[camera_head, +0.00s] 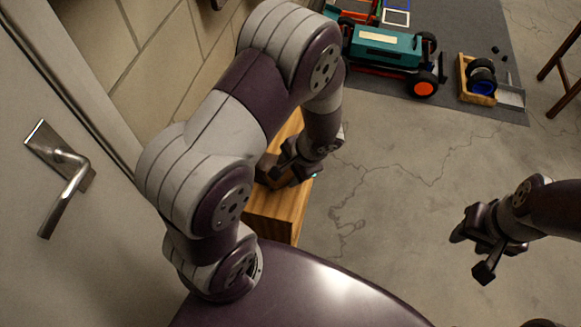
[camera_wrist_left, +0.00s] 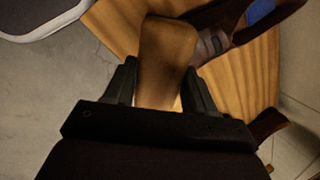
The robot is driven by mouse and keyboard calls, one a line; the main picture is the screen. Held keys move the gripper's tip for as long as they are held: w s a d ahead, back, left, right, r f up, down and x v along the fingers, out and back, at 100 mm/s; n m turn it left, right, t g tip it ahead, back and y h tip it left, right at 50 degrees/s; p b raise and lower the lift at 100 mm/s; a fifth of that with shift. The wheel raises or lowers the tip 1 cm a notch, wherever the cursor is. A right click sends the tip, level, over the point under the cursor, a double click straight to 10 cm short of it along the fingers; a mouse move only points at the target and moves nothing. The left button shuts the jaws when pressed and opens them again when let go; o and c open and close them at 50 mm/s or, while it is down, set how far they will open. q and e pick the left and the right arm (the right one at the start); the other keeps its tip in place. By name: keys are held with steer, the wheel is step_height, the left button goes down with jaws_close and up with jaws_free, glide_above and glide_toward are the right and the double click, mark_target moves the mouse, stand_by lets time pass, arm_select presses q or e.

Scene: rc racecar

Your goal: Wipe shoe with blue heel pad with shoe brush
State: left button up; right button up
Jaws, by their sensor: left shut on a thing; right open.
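My left gripper (camera_head: 290,172) is over a wooden bench (camera_head: 272,222) and is shut on a light-brown wooden piece, which I take to be the shoe brush (camera_wrist_left: 166,55). In the left wrist view its two fingers clasp the brush from both sides. A dark shoe with a blue heel pad (camera_wrist_left: 262,10) lies on the bench close beyond the brush. Whether brush and shoe touch I cannot tell. In the head view my arm and gripper mostly hide brush and shoe. My right gripper (camera_head: 469,256) is open and empty above the floor at the right.
A teal toy car (camera_head: 383,47) and a wooden crate with wheels (camera_head: 480,82) are on a grey mat (camera_head: 470,30) at the back right. A door with a metal handle (camera_head: 65,180) is at the left. The concrete floor (camera_head: 385,190) between the bench and my right gripper is clear.

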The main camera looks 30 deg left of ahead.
arm_select(q)
steer(key=shift+b+x, duration=0.9)
steer(key=shift+x, duration=0.05)
